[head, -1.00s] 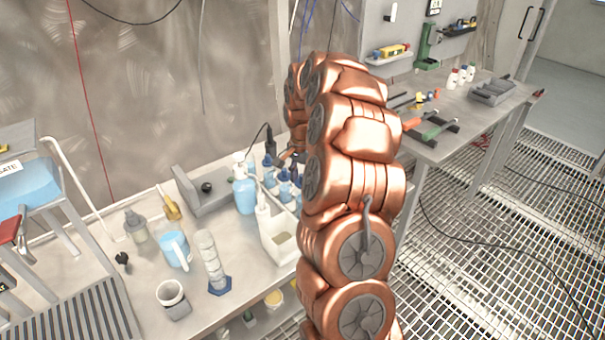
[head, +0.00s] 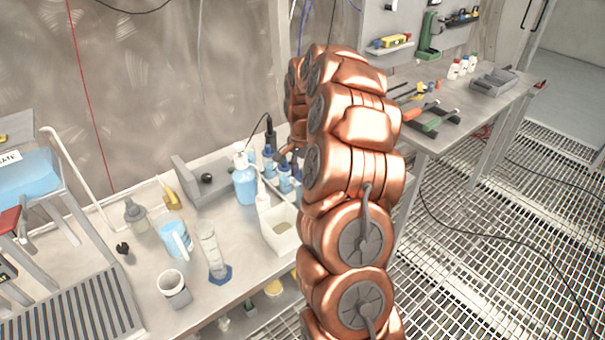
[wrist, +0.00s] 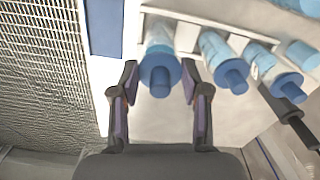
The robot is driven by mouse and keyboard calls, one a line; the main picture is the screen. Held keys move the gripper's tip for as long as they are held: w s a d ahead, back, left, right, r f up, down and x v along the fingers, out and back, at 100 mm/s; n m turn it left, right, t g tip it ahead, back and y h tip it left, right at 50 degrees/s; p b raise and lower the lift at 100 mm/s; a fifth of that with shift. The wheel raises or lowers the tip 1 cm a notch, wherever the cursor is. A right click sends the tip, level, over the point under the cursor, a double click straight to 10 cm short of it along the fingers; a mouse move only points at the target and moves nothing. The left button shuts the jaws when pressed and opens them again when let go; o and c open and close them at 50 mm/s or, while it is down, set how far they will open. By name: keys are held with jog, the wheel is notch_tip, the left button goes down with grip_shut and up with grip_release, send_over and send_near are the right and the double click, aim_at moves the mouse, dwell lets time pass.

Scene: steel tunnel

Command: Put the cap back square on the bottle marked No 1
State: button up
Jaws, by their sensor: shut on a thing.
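In the wrist view, my gripper (wrist: 160,75) has its two fingers on either side of a blue cap (wrist: 160,76) with a narrower blue tip. The cap is at the top of a pale blue bottle (wrist: 160,38). The jaws are shut on the cap; I cannot tell whether it sits square. More blue-capped bottles stand to the right, one with its cap (wrist: 231,76) close by. No "No 1" marking can be read. In the head view, blue bottles (head: 284,178) show beside my copper arm, which hides the gripper.
The bench holds a pump bottle (head: 244,182), a white open container (head: 279,238), a measuring cylinder (head: 213,255), a blue jug (head: 174,238) and a cup (head: 173,288). A second bench (head: 455,108) with tools stands at right. Grating floor (head: 490,240) lies in front.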

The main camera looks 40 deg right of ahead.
jog(key=shift+f, duration=0.1)
dwell(0.5)
jog(key=shift+f+b, duration=0.65)
jog(key=shift+b, duration=0.05)
jog(key=shift+f+b, duration=0.3)
jog(key=shift+b, duration=0.6)
dwell(0.5)
jog(key=o, duration=0.9)
jog(key=shift+r, duration=0.1)
jog(key=o, duration=0.5)
jog(key=shift+r, duration=0.1)
